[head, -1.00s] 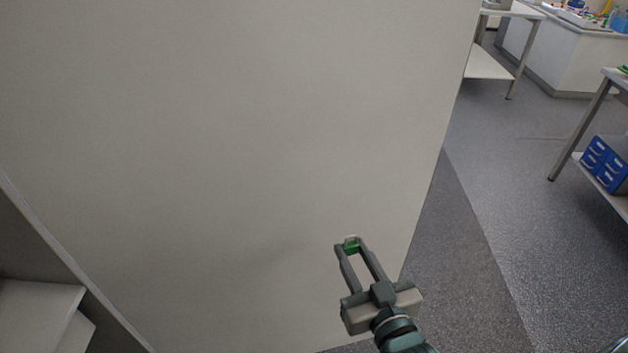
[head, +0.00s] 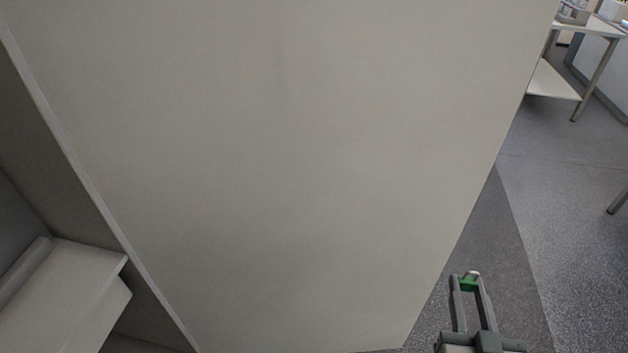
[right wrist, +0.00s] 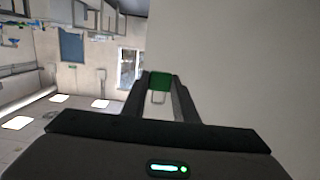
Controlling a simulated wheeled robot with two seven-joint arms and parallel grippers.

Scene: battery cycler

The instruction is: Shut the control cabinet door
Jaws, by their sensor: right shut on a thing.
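The control cabinet door (head: 290,150) is a large plain light-grey panel that fills most of the head view. It stands open, with the dark cabinet interior and a pale shelf (head: 75,285) showing past its left edge. My right gripper (head: 470,281) is at the lower right, beyond the door's right edge in the picture. It is shut on a small green piece (head: 468,285) with a pale end. In the right wrist view the green piece (right wrist: 159,81) sits between the fingertips, and the panel fills the right side. I cannot tell whether the gripper touches the door. My left gripper is not in view.
A white table with a lower shelf (head: 555,84) stands at the back right. Another table leg (head: 617,202) shows at the right edge.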

